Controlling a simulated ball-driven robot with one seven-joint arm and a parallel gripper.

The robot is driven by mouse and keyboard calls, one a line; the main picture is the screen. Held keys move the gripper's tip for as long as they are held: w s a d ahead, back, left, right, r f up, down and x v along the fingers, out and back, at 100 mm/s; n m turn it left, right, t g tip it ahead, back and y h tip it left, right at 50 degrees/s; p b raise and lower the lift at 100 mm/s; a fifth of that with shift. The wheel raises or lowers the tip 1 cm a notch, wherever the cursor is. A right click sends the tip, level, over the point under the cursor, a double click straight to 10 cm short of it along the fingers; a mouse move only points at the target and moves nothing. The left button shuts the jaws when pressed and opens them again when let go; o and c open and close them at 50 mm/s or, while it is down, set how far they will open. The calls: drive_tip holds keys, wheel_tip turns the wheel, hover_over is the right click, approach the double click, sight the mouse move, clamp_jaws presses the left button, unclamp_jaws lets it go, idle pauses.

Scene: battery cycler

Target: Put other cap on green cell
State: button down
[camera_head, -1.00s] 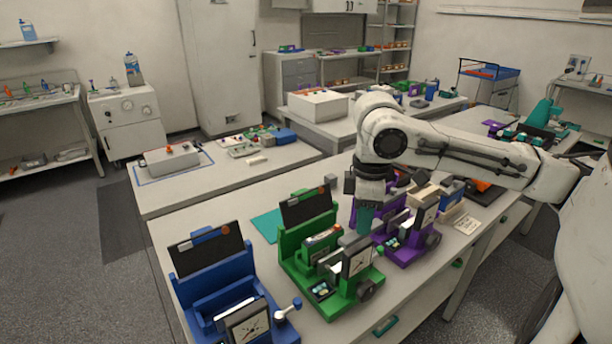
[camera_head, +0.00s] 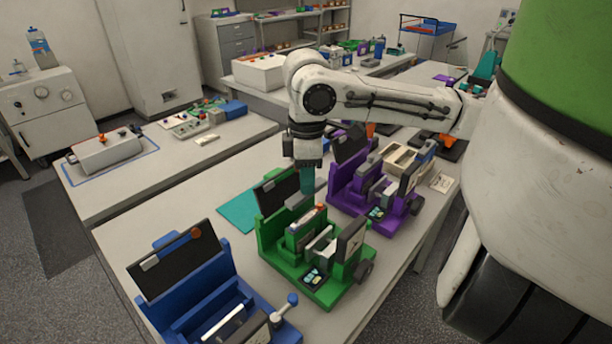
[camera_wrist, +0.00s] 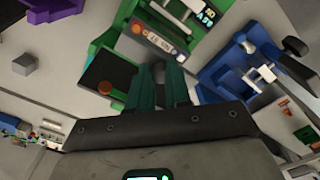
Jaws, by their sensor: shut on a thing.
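The green cycler (camera_head: 325,285) stands mid-table with an upright dark panel (camera_head: 277,190). The green cell (camera_head: 305,230), with an orange-red end, lies in its cradle; its labelled side shows in the wrist view (camera_wrist: 160,40). My gripper (camera_head: 307,186) points down over the back of the green cycler, beside the panel. Its teal fingers (camera_wrist: 158,78) are shut on a small grey piece (camera_wrist: 158,70), probably a cap, mostly hidden between the tips. The piece appears close to the cell; I cannot tell whether they touch. An orange disc (camera_wrist: 105,88) is on the dark panel.
The blue cycler (camera_head: 215,290) stands at front left with its own dark panel. The purple cycler (camera_head: 365,190) stands close behind to the right. A teal mat (camera_head: 238,212) lies left of the green cycler. A grey cube (camera_wrist: 25,63) rests on the table.

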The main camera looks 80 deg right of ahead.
drive_tip(key=shift+f+b, duration=1.65)
drive_tip(key=shift+f, duration=0.85)
drive_tip(key=shift+f, duration=0.6)
idle(0.7)
drive_tip(key=c, duration=0.5)
unclamp_jaws()
drive_tip(key=shift+r, duration=0.15)
idle(0.3)
drive_tip(key=shift+r+p, duration=3.2)
drive_tip(key=shift+r, duration=0.2)
